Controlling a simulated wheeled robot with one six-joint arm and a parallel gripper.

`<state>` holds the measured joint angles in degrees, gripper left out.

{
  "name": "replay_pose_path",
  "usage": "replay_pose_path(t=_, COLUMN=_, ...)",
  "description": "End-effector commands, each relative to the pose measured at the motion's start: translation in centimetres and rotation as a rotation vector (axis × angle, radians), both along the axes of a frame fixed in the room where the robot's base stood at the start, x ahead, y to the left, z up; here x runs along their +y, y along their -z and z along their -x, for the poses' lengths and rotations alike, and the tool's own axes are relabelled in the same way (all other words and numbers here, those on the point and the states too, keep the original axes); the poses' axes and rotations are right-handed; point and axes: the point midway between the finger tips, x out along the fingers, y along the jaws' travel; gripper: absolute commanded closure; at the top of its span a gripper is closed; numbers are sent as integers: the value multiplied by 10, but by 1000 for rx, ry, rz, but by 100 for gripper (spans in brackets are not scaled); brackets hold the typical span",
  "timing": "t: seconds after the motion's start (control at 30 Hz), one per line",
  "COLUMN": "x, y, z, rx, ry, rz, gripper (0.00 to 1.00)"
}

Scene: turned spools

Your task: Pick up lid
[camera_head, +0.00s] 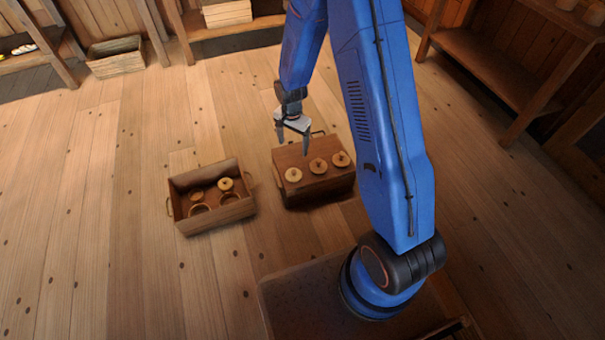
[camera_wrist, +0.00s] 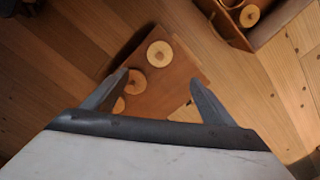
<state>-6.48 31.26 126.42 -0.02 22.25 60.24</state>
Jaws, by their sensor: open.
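Three round pale wooden lids with small knobs sit in a slanting row on top of a reddish-brown wooden box: a left lid (camera_head: 293,174), a middle lid (camera_head: 318,166) and a right lid (camera_head: 340,159). The box (camera_head: 312,192) stands on the floor. My gripper (camera_head: 292,148) is open and empty above the box, its fingers pointing down. In the wrist view, one lid (camera_wrist: 160,54) shows beyond the open fingertips, and a second lid (camera_wrist: 134,81) lies near the left finger.
An open wooden crate (camera_head: 213,218) with handles stands left of the box and holds several round wooden pieces, including a pale lid-like one (camera_head: 226,184). A shelf unit (camera_head: 497,72) stands at the right, and a pale crate (camera_head: 115,58) at the back left. The left floor is clear.

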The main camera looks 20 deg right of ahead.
Motion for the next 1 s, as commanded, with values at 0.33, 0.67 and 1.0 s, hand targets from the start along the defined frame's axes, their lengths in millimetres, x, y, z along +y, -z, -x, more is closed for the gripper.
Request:
replay_pose_path(t=0.33, x=0, y=41, z=0, rx=5, ry=5, rz=0, gripper=21)
replay_pose_path(t=0.67, x=1, y=90, z=0, rx=4, ry=5, rz=1, gripper=21)
replay_pose_path(t=1.0, x=1, y=124, z=0, rx=2, ry=4, rz=0, gripper=21)
